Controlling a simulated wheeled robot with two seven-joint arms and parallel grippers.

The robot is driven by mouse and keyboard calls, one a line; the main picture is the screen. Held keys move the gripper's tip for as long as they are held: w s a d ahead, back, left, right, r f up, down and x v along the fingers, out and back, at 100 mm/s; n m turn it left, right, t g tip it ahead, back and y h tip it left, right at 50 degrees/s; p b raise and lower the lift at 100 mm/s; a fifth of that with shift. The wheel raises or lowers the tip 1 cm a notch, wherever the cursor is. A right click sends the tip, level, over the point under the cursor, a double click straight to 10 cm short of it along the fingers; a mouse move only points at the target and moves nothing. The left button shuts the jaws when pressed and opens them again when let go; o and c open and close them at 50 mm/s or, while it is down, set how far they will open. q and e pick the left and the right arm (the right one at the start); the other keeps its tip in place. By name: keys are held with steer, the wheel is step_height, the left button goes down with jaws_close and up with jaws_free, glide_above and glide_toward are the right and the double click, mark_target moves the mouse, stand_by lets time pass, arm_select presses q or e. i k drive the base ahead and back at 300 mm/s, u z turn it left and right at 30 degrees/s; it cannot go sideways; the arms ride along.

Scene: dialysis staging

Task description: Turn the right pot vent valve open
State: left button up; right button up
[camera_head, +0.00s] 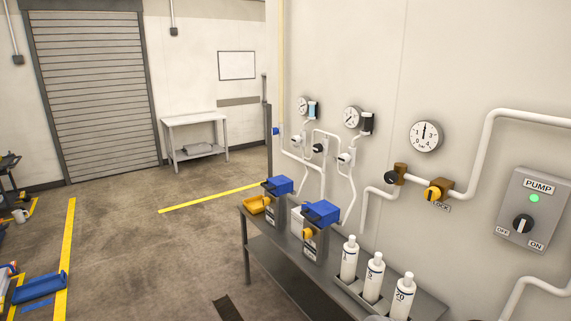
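Two grey pots with blue lids stand on a dark bench against the wall. The right pot (314,247) has a blue lid (320,211) and a small orange-yellow knob (307,233) on its front. The knob is too small to read its setting, and I cannot tell for sure that it is the vent valve. The left pot (278,208) stands behind and to the left, partly hidden. White pipes rise behind both pots to small dark-knobbed valves on the wall. Neither of my grippers is in view.
A yellow lock valve (437,191), a gauge (425,136) and a pump box (533,209) are on the wall. Floor left of the bench is mostly clear.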

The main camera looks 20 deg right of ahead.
mark_target(344, 158)
steer(key=u, duration=0.6)
steer(key=i, duration=2.2)
steer(key=z, duration=1)
